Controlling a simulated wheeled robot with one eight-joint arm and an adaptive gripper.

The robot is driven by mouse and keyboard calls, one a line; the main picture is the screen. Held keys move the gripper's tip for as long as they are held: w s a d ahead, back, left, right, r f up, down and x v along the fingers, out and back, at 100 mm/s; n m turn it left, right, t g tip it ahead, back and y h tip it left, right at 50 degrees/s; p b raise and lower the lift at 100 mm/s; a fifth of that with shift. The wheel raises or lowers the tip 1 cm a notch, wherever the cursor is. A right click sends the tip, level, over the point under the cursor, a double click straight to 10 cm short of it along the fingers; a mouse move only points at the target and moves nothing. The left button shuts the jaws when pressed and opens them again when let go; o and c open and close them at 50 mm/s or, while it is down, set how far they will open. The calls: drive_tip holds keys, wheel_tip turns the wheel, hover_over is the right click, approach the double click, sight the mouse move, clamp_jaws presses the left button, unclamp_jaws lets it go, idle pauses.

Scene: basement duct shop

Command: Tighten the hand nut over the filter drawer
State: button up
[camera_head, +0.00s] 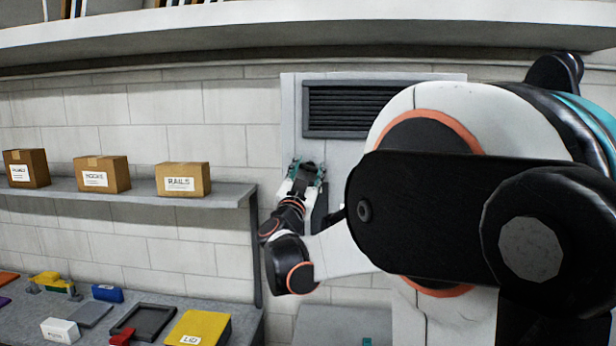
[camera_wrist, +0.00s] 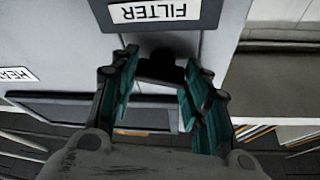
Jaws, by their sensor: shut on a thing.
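The hand nut (camera_wrist: 160,66) is a dark knob on the grey duct front, just beside the dark panel with the FILTER label (camera_wrist: 155,10), which reads upside down in the wrist view. My gripper (camera_wrist: 160,74) has its teal-padded fingers on either side of the nut and is shut on it. The head view shows my gripper (camera_head: 307,170) pointing up at the duct cabinet (camera_head: 291,110), below and left of the vent. There the nut is a small dark shape between the fingers, and my arm hides much of the cabinet. The nut's tightness cannot be told.
A louvred vent (camera_head: 345,108) sits in the cabinet front. A wall shelf (camera_head: 130,196) at left holds cardboard boxes, one marked RAILS (camera_head: 183,179). Below, a bench (camera_head: 240,325) holds a yellow LID piece (camera_head: 200,328), a dark tray (camera_head: 145,322) and several small parts.

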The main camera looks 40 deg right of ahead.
drive_tip(key=m+g, duration=0.1)
drive_tip(key=m, duration=0.1)
drive_tip(key=m+g, duration=0.1)
drive_tip(key=m, duration=0.2)
drive_tip(key=shift+w+a+h+b, duration=0.1)
drive_tip(key=shift+a+h+b, duration=0.05)
drive_tip(key=shift+h+b, duration=0.2)
drive_tip(key=m+g, duration=0.2)
drive_tip(key=m, duration=0.2)
drive_tip(key=shift+r+m, duration=0.1)
drive_tip(key=shift+m, duration=0.3)
drive_tip(key=m, duration=0.2)
drive_tip(key=m+g+y, duration=0.1)
drive_tip(key=m, duration=0.1)
drive_tip(key=shift+r+g, duration=0.1)
drive_tip(key=shift+g, duration=0.2)
drive_tip(key=shift+m+g+y+p, duration=0.35)
drive_tip(key=shift+m+y, duration=0.2)
drive_tip(key=shift+m, duration=1.05)
drive_tip(key=o, duration=1.1)
drive_tip(key=shift+c, duration=0.2)
drive_tip(key=shift+a, duration=0.15)
drive_tip(key=v, duration=0.7)
drive_tip(key=shift+a, duration=0.35)
